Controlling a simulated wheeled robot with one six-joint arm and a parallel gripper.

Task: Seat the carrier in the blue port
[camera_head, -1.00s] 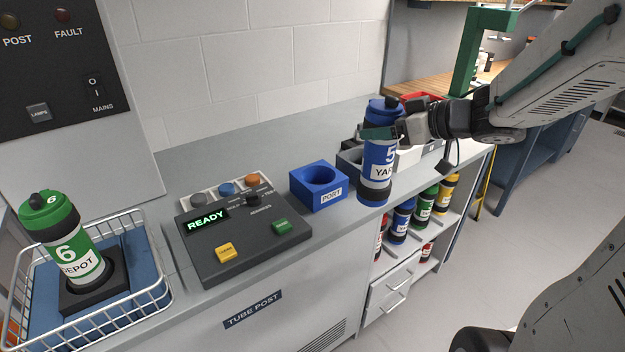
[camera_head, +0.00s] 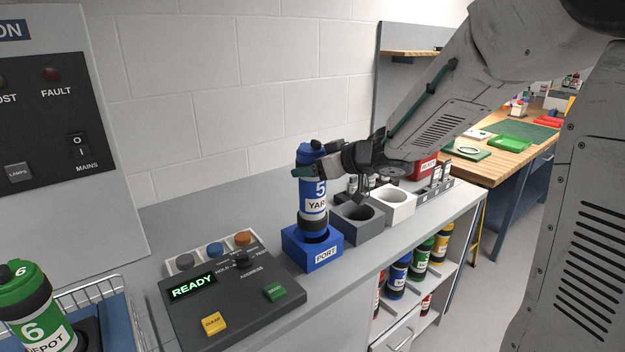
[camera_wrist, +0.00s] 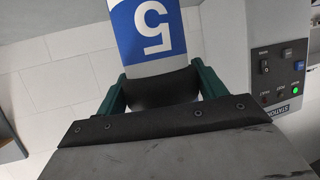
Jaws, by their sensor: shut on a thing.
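A blue and white carrier (camera_head: 313,187), marked 5 with a partly hidden label, stands about upright at the blue port (camera_head: 311,252). Its dark lower end lines up with the port's round opening and hides most of it. I cannot tell how deep the lower end sits. My gripper (camera_head: 308,172) is shut on the carrier's upper part and comes in from the right. In the wrist view, the green fingers of my gripper (camera_wrist: 162,88) clasp a dark band of the carrier (camera_wrist: 152,38), with the 5 beyond them.
A grey holder (camera_head: 351,224) and a white holder (camera_head: 392,206) stand right of the port. A control panel (camera_head: 228,304) reading READY is to its left. A green carrier 6 (camera_head: 32,306) stands at the lower left. Several carriers fill the shelf below.

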